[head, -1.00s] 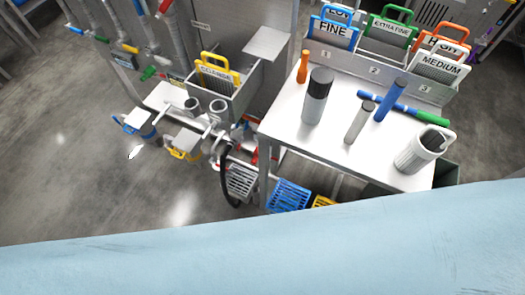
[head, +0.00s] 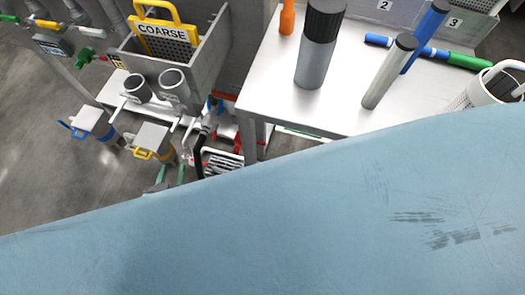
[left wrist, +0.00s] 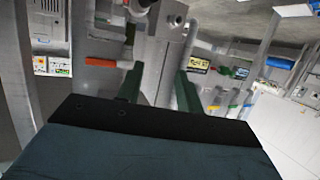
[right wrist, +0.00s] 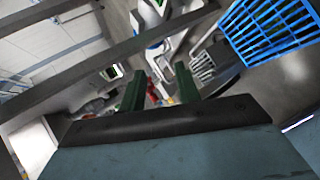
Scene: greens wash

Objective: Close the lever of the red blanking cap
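I cannot clearly make out the red blanking cap or its lever. Small red parts (head: 231,133) show among the pipework under the white table in the head view, partly hidden by my arm. In the left wrist view an orange-red bar (left wrist: 101,62) lies left of the fingers; I cannot tell if it is the lever. My left gripper (head: 172,174) shows its green fingertips low in the head view, and in the left wrist view (left wrist: 160,88) they stand apart and empty. My right gripper (right wrist: 159,88) is also open and empty, with blurred red parts (right wrist: 153,91) beyond it.
The COARSE sink (head: 215,45) and two grey cups stand left of the white table (head: 275,85), which holds bottles and tubes. Blue (right wrist: 270,32) and grey (right wrist: 201,66) baskets are beyond the right gripper. Open floor (head: 40,180) lies to the left.

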